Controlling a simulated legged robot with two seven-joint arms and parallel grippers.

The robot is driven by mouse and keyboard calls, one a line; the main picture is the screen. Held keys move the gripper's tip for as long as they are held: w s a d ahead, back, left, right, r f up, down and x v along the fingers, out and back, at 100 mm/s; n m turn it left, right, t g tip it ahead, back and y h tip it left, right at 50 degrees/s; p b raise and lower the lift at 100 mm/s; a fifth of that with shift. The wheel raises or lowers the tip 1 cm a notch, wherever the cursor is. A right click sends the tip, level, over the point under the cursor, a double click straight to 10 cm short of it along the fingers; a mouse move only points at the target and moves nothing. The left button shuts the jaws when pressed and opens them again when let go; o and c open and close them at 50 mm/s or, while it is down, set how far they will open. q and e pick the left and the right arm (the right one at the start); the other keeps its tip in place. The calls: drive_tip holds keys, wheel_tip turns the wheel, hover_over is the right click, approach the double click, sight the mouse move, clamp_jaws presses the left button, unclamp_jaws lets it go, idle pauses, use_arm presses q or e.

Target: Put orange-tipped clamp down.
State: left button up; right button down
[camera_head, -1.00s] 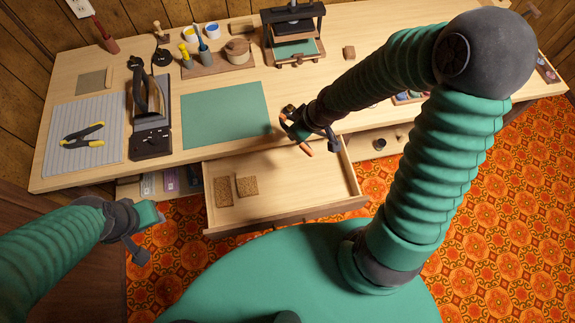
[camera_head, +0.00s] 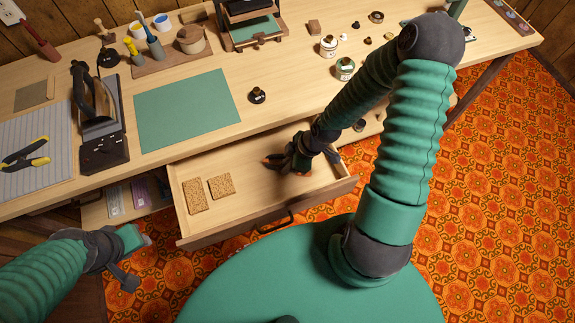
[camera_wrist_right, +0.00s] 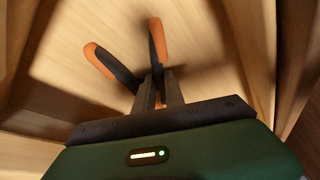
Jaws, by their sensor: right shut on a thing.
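The orange-tipped clamp shows in the right wrist view (camera_wrist_right: 125,70) as two dark handles with orange ends, spread apart. My right gripper (camera_wrist_right: 168,88) is shut on it. In the head view my right gripper (camera_head: 287,165) is inside the open drawer (camera_head: 255,200), toward its right half, with an orange bit of the clamp (camera_head: 267,161) just left of it. The fingers hide most of the clamp there, and I cannot tell whether it touches the drawer floor. My left gripper (camera_head: 143,258) is open and empty, left of the drawer front.
Two cork pieces (camera_head: 208,192) lie in the drawer's left part. Free drawer floor lies between them and my right gripper. On the bench are a green mat (camera_head: 188,110), yellow-handled pliers (camera_head: 25,158), an iron (camera_head: 95,105), a small dark-capped bottle (camera_head: 256,96) and several jars.

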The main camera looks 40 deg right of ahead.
drive_tip(key=c, duration=1.4)
unclamp_jaws()
